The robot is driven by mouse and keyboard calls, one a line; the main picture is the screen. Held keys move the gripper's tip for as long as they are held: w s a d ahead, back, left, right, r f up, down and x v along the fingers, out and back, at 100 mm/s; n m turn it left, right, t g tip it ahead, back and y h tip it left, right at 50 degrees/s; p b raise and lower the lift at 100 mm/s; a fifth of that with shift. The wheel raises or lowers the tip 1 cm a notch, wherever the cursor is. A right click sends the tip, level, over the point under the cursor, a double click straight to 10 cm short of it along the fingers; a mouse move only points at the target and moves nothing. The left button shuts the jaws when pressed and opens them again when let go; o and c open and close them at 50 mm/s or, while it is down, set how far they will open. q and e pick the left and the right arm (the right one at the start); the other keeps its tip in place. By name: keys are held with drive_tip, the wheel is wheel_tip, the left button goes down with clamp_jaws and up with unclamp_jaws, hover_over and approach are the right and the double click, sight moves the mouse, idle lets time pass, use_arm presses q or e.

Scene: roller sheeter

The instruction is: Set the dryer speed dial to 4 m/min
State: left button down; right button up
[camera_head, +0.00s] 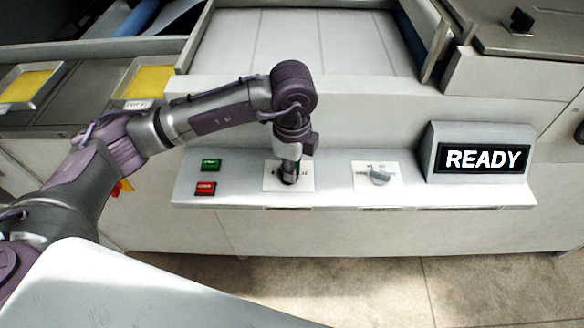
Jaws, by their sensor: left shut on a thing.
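A dial plate (303,185) sits on the sloped control panel, just right of the green and red buttons. My left gripper (289,178) reaches down onto it from above and is shut on the dark dial knob there. The gripper hides most of that knob, its pointer and much of the scale, so I cannot read its setting. A second dial (379,177) with a grey knob stands to the right on its own white plate; its markings are too small to read. My right gripper is not in view.
A green button (211,165) and a red button (205,188) lie left of the gripper. A display (482,158) reading READY stands at the panel's right end. Yellow-filled trays (147,82) lie behind my left arm. Floor in front is clear.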

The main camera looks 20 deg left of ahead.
use_arm(q)
drive_tip(key=shift+w+r, duration=0.1)
drive_tip(key=shift+r, duration=0.05)
drive_tip(key=c, duration=1.2)
unclamp_jaws()
wheel_tip(320, 180, up, 12)
drive_tip(key=shift+f, duration=0.1)
